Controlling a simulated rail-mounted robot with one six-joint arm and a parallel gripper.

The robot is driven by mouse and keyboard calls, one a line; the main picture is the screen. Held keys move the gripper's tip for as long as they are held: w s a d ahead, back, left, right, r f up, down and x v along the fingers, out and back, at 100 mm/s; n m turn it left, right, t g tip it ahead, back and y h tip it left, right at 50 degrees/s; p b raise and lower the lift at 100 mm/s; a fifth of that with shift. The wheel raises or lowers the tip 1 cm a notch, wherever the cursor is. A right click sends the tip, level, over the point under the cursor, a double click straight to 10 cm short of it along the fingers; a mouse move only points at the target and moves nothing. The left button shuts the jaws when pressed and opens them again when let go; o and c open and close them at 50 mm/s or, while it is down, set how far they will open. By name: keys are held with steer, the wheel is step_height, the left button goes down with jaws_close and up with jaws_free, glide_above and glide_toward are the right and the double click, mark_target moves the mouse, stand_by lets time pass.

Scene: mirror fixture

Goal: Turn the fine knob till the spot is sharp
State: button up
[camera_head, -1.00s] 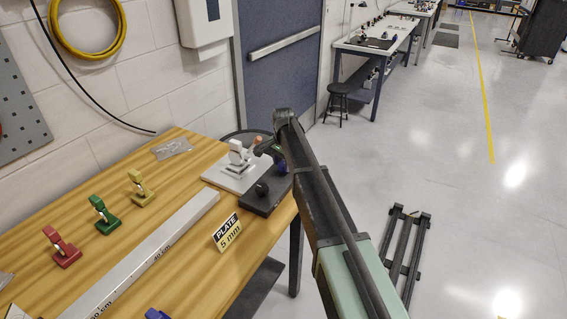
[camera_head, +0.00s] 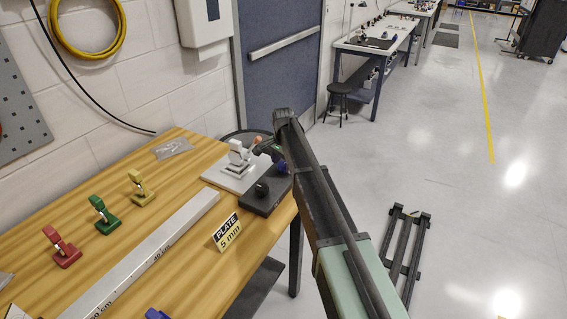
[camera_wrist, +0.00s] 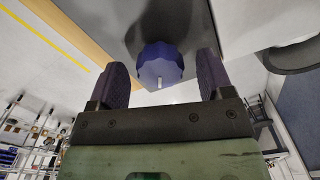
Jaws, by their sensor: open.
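A blue scalloped knob (camera_wrist: 160,60) with a short white mark on its rim is in the wrist view. My gripper (camera_wrist: 161,72) is open, one finger on each side of the knob, with visible gaps on both sides. In the head view the blue knob (camera_head: 282,167) sits at the right end of a dark block (camera_head: 264,203), beside my gripper (camera_head: 268,149). A black knob (camera_head: 262,188) is at the block's near side. I cannot read which knob is the fine one. No light spot can be made out.
A white mount on a pale plate (camera_head: 222,179) stands left of the block. A sign (camera_head: 227,231) reads "PLATE 5 mm". A long metal ruler (camera_head: 160,249) and red (camera_head: 64,247), green (camera_head: 103,215) and yellow (camera_head: 140,188) holders stand on the wooden table (camera_head: 95,262).

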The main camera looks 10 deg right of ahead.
mark_target(283, 163)
step_height(283, 163, up, 11)
steer(key=p, duration=1)
steer(key=shift+p, duration=0.4)
steer(key=shift+f, duration=0.1)
